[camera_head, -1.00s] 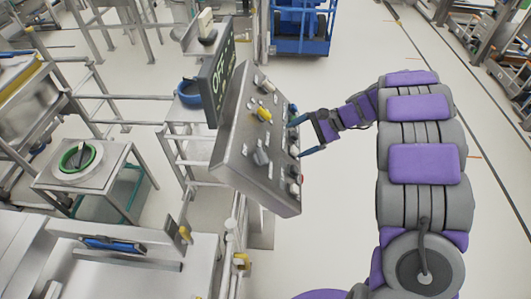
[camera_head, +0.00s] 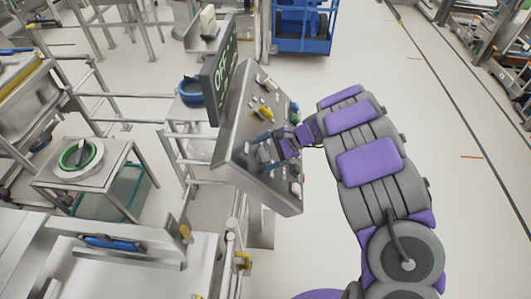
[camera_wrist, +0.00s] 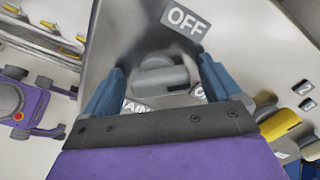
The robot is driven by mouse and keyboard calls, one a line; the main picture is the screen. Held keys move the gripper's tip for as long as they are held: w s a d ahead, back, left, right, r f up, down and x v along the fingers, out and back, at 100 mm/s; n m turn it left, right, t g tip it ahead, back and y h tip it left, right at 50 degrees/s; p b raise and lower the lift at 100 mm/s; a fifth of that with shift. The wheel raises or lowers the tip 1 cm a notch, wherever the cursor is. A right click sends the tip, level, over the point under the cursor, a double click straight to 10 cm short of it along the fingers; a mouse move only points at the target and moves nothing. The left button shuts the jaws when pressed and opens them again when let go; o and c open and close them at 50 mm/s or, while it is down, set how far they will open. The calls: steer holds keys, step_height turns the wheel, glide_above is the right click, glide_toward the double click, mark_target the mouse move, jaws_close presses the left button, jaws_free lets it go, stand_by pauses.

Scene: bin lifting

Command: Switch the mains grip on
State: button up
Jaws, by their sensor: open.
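The mains grip is a grey rotary knob (camera_wrist: 160,76) on a tilted metal control panel (camera_head: 234,142). In the wrist view, an OFF label (camera_wrist: 185,19) lies above it, and partly covered lettering lies below it. My gripper (camera_head: 268,150) is at the panel face in the head view and hides part of the knob. In the wrist view my gripper (camera_wrist: 161,73) is open, with one blue finger on each side of the knob. I cannot tell whether the fingers touch it. A display (camera_head: 219,82) behind the panel reads OFF.
A yellow knob (camera_head: 266,113) sits farther up the panel and shows at the right of the wrist view. Green and red buttons line the panel's right edge. A small table (camera_head: 58,178) with a green-ringed dial stands left. The floor right of my arm is clear.

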steer(key=c, duration=1)
steer(key=shift+o, duration=0.2)
steer(key=shift+r+m+p, duration=0.15)
steer(key=shift+m+p, duration=0.25)
steer(key=shift+p, duration=0.2)
steer(key=shift+a+p, duration=0.1)
steer(key=shift+p, duration=0.2)
steer(key=m+p, duration=0.4)
steer(key=p, duration=0.1)
steer(key=shift+w+r, duration=0.1)
steer(key=m+p, duration=0.2)
steer(key=p, duration=0.1)
steer(key=shift+w+d+f+m, duration=0.1)
steer(key=shift+d+f+m, duration=0.1)
steer(key=shift+m, duration=0.1)
